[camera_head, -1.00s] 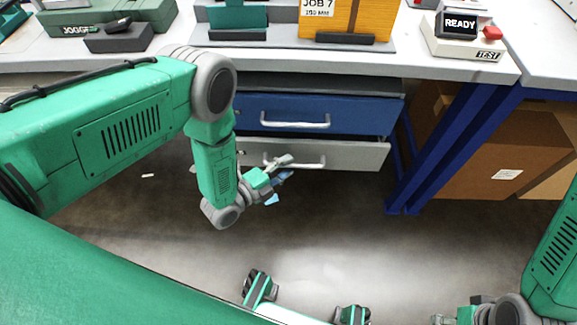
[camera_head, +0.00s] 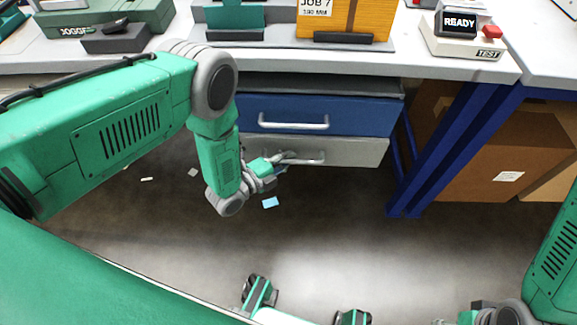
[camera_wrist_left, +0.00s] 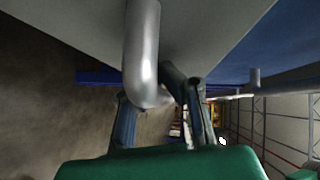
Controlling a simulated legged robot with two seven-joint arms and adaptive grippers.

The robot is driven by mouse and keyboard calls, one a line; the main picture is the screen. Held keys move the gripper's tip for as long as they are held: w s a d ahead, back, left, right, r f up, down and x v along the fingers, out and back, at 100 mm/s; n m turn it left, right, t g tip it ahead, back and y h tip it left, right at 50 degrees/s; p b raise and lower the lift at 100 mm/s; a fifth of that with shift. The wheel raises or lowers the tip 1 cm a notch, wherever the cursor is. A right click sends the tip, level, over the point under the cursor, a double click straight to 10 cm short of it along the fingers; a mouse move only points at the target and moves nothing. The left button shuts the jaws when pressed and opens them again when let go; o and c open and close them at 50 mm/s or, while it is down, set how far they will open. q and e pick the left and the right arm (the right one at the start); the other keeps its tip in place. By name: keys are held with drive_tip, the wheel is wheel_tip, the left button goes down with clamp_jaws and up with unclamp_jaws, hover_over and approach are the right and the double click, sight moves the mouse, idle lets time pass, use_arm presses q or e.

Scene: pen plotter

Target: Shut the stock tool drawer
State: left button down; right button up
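Two drawers sit under the bench in the head view: a blue upper drawer (camera_head: 350,115) and a light grey lower drawer (camera_head: 362,152), each with a bar handle. No label shows which is the stock tool drawer. The grey front lies close below the blue one. My left gripper (camera_head: 284,160) is at the left part of the grey drawer's handle (camera_head: 318,157). In the left wrist view the handle (camera_wrist_left: 143,50) runs between its two separated fingers (camera_wrist_left: 158,95); whether they squeeze it is unclear. My right gripper (camera_head: 440,321) is at the bottom edge, mostly cut off.
Blue bench legs (camera_head: 440,150) stand right of the drawers, with cardboard boxes (camera_head: 500,150) behind. The bench top (camera_head: 400,62) overhangs the drawers and carries a READY box (camera_head: 459,22). A light blue piece (camera_head: 270,202) lies on otherwise mostly open floor.

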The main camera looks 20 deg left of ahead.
use_arm(q)
drive_tip(key=shift+w+a, duration=0.1)
drive_tip(key=shift+w, duration=0.3)
drive_tip(key=c, duration=1.6)
unclamp_jaws()
drive_tip(key=shift+r, duration=0.1)
drive_tip(key=shift+o, duration=0.2)
drive_tip(key=shift+s, duration=0.15)
drive_tip(key=v, duration=1.1)
drive_tip(key=shift+s+a, duration=0.25)
drive_tip(key=shift+s, duration=0.1)
